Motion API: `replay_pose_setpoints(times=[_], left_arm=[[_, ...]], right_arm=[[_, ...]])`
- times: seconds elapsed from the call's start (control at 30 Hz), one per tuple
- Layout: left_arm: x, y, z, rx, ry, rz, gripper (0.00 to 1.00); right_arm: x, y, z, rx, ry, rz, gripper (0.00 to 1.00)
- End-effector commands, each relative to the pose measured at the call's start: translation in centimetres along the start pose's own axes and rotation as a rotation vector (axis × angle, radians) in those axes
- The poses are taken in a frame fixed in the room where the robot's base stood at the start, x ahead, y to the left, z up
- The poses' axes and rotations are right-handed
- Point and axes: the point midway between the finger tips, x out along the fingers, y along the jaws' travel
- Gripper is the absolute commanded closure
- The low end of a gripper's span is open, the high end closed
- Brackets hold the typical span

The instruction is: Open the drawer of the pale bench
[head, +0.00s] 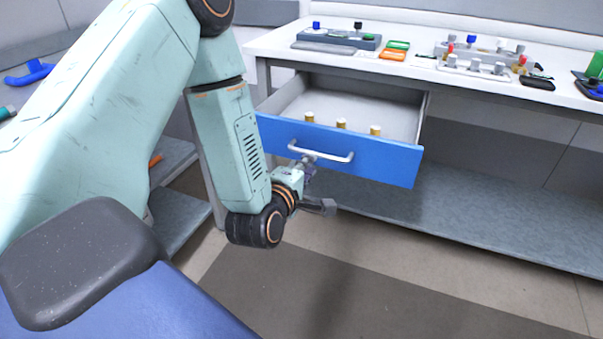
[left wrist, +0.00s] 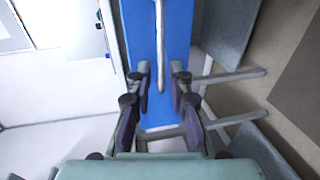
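The pale bench (head: 280,39) has its drawer (head: 385,160) pulled out, with a blue front and a light bar handle (head: 335,158). The blue front also fills the middle of the left wrist view (left wrist: 175,30), with the handle (left wrist: 160,45) running down it. My left gripper (head: 312,168) is at the left part of the handle. In the left wrist view its fingers (left wrist: 161,82) are apart, with the handle's end in line between them and a gap on both sides. Part of the gripper is hidden in the head view. My right gripper is not in view.
Three small yellowish items with pale tops (head: 341,124) stand in the drawer. The bench top holds a grey tray (head: 337,46), orange and green pieces (head: 393,54) and a rack of small parts (head: 475,66). A grey lower shelf (head: 470,215) runs below; the floor in front is clear.

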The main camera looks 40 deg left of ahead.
Motion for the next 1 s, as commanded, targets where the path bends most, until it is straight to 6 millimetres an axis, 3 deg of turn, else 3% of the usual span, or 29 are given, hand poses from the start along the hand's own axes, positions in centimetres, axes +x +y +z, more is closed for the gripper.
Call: replay_pose_setpoints(times=[0.1,0.3,1.0], left_arm=[[-1.8,0.0,0.0,-0.002,0.001,-0.001,0.8],[-3.3,0.1,0.0,0.0,-0.001,0.001,0.8],[-3.5,-0.2,0.1,0.056,-0.005,-0.012,0.8]], right_arm=[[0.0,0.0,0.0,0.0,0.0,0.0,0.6],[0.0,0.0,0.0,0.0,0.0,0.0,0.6],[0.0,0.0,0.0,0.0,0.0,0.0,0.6]])
